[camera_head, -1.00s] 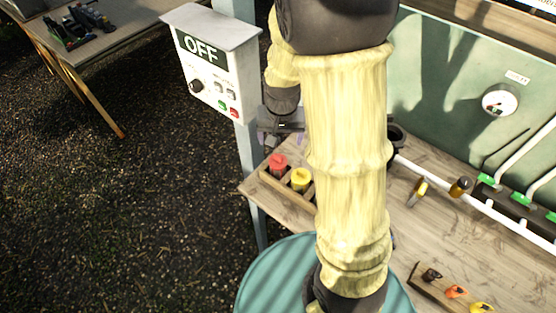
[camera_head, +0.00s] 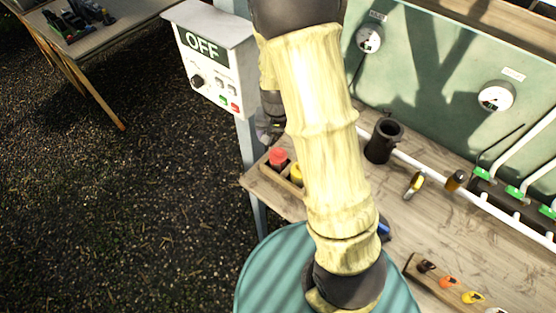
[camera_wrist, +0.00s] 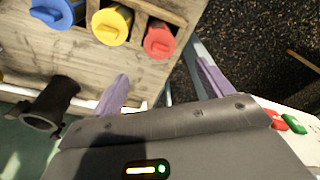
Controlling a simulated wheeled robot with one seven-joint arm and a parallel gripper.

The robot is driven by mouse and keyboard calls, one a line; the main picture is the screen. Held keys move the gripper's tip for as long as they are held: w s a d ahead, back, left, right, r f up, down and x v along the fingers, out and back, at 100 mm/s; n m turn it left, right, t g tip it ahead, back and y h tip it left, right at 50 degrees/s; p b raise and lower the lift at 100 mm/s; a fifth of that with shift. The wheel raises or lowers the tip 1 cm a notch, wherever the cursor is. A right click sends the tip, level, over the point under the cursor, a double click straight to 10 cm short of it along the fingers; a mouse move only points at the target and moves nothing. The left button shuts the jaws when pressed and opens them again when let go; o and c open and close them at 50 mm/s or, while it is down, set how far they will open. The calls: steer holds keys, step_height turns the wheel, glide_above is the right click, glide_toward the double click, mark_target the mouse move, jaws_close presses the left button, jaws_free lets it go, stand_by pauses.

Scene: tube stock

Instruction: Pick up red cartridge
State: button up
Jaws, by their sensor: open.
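The red cartridge (camera_head: 278,158) stands in a wooden holder (camera_head: 266,170) at the left corner of the workbench. In the wrist view the red cartridge (camera_wrist: 159,41) sits in the end slot of the holder, beside a yellow cartridge (camera_wrist: 111,25) and a blue cartridge (camera_wrist: 58,10). My gripper (camera_wrist: 163,88) is open and empty, with its two purple fingers apart. The red cartridge lies beyond the fingertips in that picture, and none of the fingers touches it visibly. In the head view my arm hides most of the gripper and part of the holder.
A control box reading OFF (camera_head: 211,65) stands on a post left of the holder. A black cup (camera_head: 383,141), a white pipe (camera_head: 428,175) and small tools lie right of my arm. A teal round drum (camera_head: 265,270) is in front. A second table (camera_head: 90,45) stands far left.

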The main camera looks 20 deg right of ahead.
mark_target(278, 151)
steer(key=f, duration=0.2)
steer(key=f+p, duration=0.1)
steer(key=f, duration=0.3)
steer(key=shift+w+d+f, duration=0.15)
steer(key=shift+w+f, duration=0.25)
steer(key=shift+f+p, duration=0.1)
steer(key=shift+p, duration=0.25)
steer(key=shift+f+p, duration=0.45)
steer(key=shift+f, duration=0.15)
steer(key=shift+w+f+p, duration=0.2)
steer(key=shift+f+p, duration=0.55)
steer(key=shift+f, duration=1.15)
steer(key=c, duration=1.1)
